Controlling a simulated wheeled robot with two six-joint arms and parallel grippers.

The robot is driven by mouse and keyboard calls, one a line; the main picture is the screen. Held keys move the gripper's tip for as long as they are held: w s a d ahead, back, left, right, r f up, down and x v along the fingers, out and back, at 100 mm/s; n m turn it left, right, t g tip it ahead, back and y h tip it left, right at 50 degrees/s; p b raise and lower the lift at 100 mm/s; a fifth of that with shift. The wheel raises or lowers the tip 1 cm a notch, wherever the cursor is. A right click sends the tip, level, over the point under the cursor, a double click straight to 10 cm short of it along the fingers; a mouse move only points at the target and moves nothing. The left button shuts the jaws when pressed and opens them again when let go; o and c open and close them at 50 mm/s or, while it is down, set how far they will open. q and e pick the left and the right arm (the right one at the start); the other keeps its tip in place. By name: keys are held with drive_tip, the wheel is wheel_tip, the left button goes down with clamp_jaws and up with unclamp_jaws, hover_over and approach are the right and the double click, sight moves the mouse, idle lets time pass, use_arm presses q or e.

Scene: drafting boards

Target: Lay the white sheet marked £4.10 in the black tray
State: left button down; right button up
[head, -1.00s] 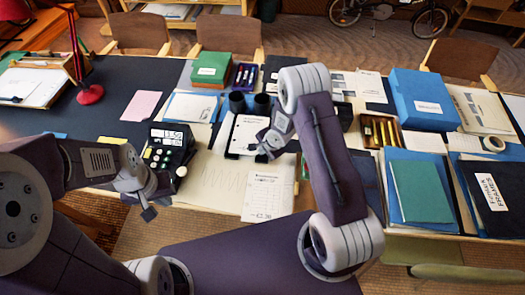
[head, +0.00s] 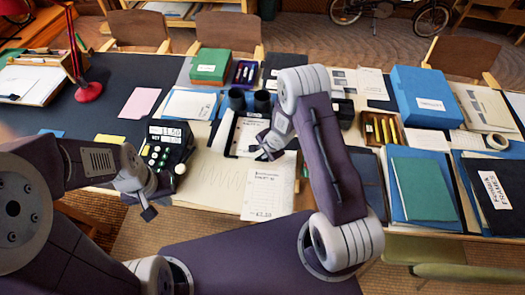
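A white printed sheet (head: 266,192) lies flat at the table's front edge, with a price along its bottom that looks like £3.10 but is too small to read surely. Behind it, the black tray (head: 230,154) shows dark edges around another white sheet (head: 246,132). My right gripper (head: 266,152) is over the tray's right side, and its arm hides part of that area. Whether its fingers are open is unclear. My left gripper (head: 141,206) is at the front edge, below the calculator and left of the printed sheet. Its fingers look apart, with nothing between them.
A pencil box (head: 380,128), a blue box (head: 424,97) and folders (head: 424,188) fill the right.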

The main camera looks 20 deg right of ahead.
drive_tip(key=p+v, duration=0.2)
drive_tip(key=v, duration=0.7)
drive_tip(key=shift+w, duration=0.1)
idle(0.3)
wheel_tip(320, 180, up, 13)
drive_tip(key=w+t, duration=0.3)
drive_tip(key=s+d+n+g+h, duration=0.1)
drive_tip(key=s+n+g, duration=0.5)
drive_tip(key=s+n, duration=0.7)
drive_tip(key=s, duration=0.7)
drive_tip(key=shift+d+r+h, duration=0.3)
drive_tip(key=shift+r, duration=0.1)
